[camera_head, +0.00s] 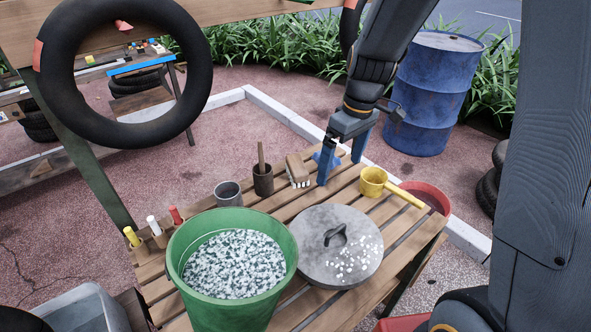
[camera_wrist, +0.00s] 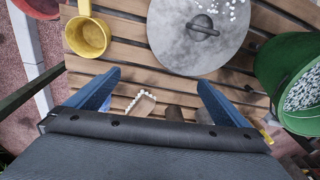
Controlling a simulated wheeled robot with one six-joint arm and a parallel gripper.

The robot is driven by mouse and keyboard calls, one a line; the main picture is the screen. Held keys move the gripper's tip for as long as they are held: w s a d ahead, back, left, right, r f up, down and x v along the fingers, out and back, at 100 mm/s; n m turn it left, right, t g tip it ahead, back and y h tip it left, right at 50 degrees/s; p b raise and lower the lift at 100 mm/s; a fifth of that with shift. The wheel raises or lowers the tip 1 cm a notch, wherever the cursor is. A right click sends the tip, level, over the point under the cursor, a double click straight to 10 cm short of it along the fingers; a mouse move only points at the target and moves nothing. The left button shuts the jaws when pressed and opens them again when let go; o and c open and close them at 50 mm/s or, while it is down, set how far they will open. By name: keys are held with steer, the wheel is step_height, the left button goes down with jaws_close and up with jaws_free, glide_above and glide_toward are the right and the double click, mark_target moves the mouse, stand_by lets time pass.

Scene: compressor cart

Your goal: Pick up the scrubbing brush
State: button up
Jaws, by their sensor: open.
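The scrubbing brush (camera_head: 297,169) has a wooden back and white bristles. It lies on the slatted wooden table, tilted, between the dark cup and my gripper in the head view. My gripper (camera_head: 340,172) has blue fingers, spread apart and empty, just right of the brush. In the wrist view, the brush (camera_wrist: 143,103) shows in the gap between the fingers of my gripper (camera_wrist: 159,77), with its lower part hidden by the gripper body. I cannot tell the exact height of the fingertips above the slats.
A grey lid (camera_head: 318,268), a yellow dipper (camera_head: 373,182) and a green bucket of speckled material (camera_head: 183,293) stand near. A dark cup with a stick (camera_head: 263,184) and a grey cup (camera_head: 228,194) stand left of the brush. A tyre (camera_head: 53,95) hangs at upper left.

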mark_target(298, 164)
steer(key=w+a+f+n+y, duration=0.1)
steer(key=w+a+f+n, duration=0.1)
steer(key=w+n, duration=0.2)
steer(key=w+a+f+n+y, duration=0.1)
steer(key=w+a+f+n, duration=0.1)
steer(key=w, duration=0.4)
steer(key=w+a+f+n+g+y, duration=0.1)
steer(key=w+a+f+n, duration=0.1)
steer(key=w+n, duration=0.3)
steer(key=shift+w+a+f+n, duration=0.25)
steer(key=shift+w+a+n, duration=0.05)
steer(key=shift+w+a, duration=0.3)
steer(key=shift+w+a+f, duration=0.15)
steer(key=shift+f, duration=0.05)
steer(key=shift+a+f+n, duration=0.15)
steer(key=shift+f+n, duration=0.1)
steer(key=shift+n, duration=0.05)
steer(key=p+x, duration=0.1)
steer(key=x, duration=0.1)
steer(key=p+x, duration=0.1)
steer(key=x, duration=0.1)
steer(key=p+x, duration=0.1)
steer(key=x, duration=0.1)
steer(key=shift+d+f, duration=0.2)
steer(key=shift+d, duration=0.1)
steer(key=shift+a+f+p, duration=0.15)
steer(key=shift+f+p, duration=0.15)
steer(key=shift+f, duration=0.15)
steer(key=c, duration=1)
